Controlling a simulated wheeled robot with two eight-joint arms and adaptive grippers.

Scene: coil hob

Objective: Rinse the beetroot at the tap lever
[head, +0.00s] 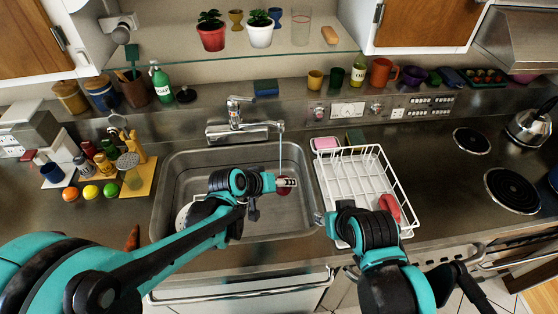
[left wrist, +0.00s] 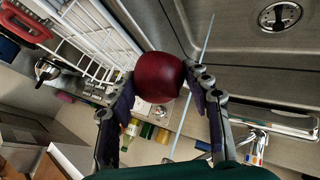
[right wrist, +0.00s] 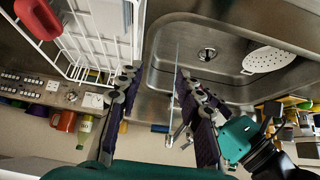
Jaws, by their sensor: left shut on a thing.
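The beetroot (left wrist: 158,76) is dark red and round. My left gripper (head: 286,183) is shut on it and holds it over the sink basin (head: 230,160). The chrome tap (head: 235,120) stands at the sink's back with its lever (head: 240,99) on top. A thin stream of water (head: 281,150) falls from the spout towards the beetroot. In the left wrist view the stream (left wrist: 204,55) passes close beside the beetroot; whether it touches is unclear. My right gripper (right wrist: 157,78) is open and empty near the sink's front right corner.
A white wire dish rack (head: 350,180) stands right of the sink, with a red-handled item (head: 390,207) in it. A white perforated disc (right wrist: 268,60) lies at the basin's side. Bottles and fruit stand left; coil burners (head: 512,190) are at right.

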